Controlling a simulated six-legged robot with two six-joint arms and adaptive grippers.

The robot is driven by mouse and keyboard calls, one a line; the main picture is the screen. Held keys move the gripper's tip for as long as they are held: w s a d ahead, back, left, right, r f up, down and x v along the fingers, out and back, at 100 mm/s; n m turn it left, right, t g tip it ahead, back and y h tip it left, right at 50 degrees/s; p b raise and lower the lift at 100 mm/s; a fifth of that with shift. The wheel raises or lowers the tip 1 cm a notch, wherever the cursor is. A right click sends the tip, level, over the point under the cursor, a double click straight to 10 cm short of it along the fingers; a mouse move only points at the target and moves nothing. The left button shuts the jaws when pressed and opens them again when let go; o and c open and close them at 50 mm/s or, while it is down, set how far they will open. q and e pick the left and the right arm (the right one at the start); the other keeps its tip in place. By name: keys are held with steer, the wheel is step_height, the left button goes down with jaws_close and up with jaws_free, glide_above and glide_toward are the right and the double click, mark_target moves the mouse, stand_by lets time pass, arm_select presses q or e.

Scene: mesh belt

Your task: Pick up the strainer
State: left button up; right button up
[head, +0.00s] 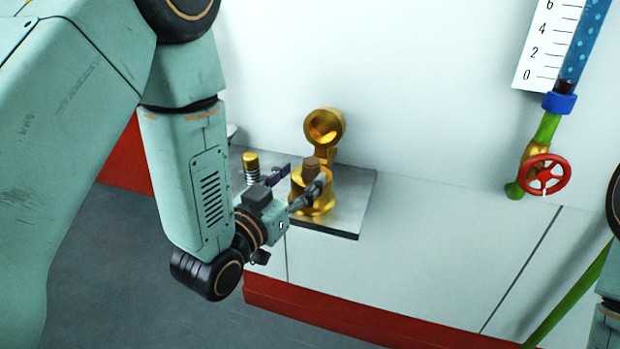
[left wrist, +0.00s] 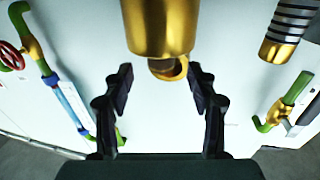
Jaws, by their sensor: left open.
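A gold metal fitting (head: 318,200) with a round open mouth at its top stands upright on a grey plate. A small cylinder (head: 251,166) with a gold cap and dark and light bands stands left of it; it also shows at the top right of the left wrist view (left wrist: 292,28). I cannot tell which of these is the strainer. My left gripper (head: 303,178) is open beside the gold fitting. In the left wrist view, the gold fitting (left wrist: 160,28) is ahead, between and beyond the open fingers (left wrist: 161,80). Contact cannot be told. My right gripper is not in view.
The grey plate (head: 355,205) lies on a white ledge (head: 430,255) against a white wall. A red valve wheel (head: 545,174) on a green and gold pipe stands at the right, below a numbered scale (head: 545,45). The ledge between plate and valve is clear.

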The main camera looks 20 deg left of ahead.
mark_target(307, 171)
arm_select(q)
steer(key=x, duration=0.5)
steer(key=shift+w+a+f+b, duration=0.1)
steer(key=shift+f+b, duration=0.1)
steer(key=shift+b, duration=0.15)
steer(key=shift+r, duration=0.1)
steer(key=shift+c, duration=0.2)
steer(key=c, duration=0.4)
jaws_close()
